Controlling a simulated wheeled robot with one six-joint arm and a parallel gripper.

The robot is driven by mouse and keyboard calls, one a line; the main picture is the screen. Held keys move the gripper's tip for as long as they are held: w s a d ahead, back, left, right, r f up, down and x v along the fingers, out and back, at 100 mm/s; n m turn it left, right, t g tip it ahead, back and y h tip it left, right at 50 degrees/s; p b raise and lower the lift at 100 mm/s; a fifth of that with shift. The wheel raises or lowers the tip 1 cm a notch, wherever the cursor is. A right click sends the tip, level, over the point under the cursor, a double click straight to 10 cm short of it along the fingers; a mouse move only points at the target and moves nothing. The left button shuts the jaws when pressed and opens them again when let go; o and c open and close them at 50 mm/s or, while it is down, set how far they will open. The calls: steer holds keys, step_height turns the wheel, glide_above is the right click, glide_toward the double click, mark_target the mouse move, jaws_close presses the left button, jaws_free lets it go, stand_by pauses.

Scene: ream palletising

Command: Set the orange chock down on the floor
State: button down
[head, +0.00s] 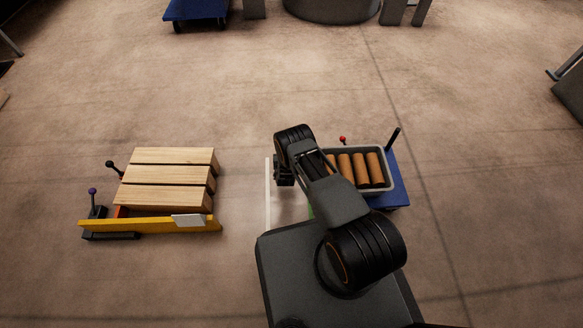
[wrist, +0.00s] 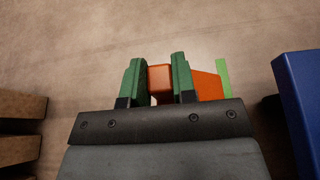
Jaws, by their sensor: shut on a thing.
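The orange chock (wrist: 160,79) is between the green fingers of my gripper (wrist: 157,80) in the wrist view. My gripper is shut on it, and an orange wedge-shaped part (wrist: 207,85) shows to the right of the right finger. Bare floor lies behind it; I cannot tell whether the chock touches the floor. In the head view my gripper (head: 283,171) is mostly hidden by my arm, and the held chock does not show there.
A wooden-slat pallet (head: 170,172) with a yellow bar (head: 150,225) stands left. A blue cart (head: 397,186) with a grey crate (head: 386,182) of brown rolls stands right. A white floor line (head: 268,195) and bare floor lie between. A green strip (wrist: 223,78) shows beside the chock.

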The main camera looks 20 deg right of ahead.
steer(key=shift+s+d+f+b, duration=0.2)
steer(key=shift+s+d+f, duration=0.15)
steer(key=shift+f, duration=0.25)
steer(key=shift+s+d+f+b, duration=0.15)
steer(key=shift+s+d+f, duration=0.15)
steer(key=shift+f, duration=0.3)
steer(key=shift+s+d+f+b, duration=0.2)
steer(key=shift+s+d+f, duration=0.15)
steer(key=shift+f, duration=0.25)
steer(key=f, duration=0.1)
steer(key=f+b, duration=0.2)
steer(key=shift+s+d+f, duration=0.3)
steer(key=shift+s+d, duration=0.05)
steer(key=shift+s, duration=0.05)
steer(key=shift+f, duration=0.3)
steer(key=shift+f, duration=0.2)
steer(key=c, duration=0.9)
jaws_free()
steer(key=shift+r, duration=0.1)
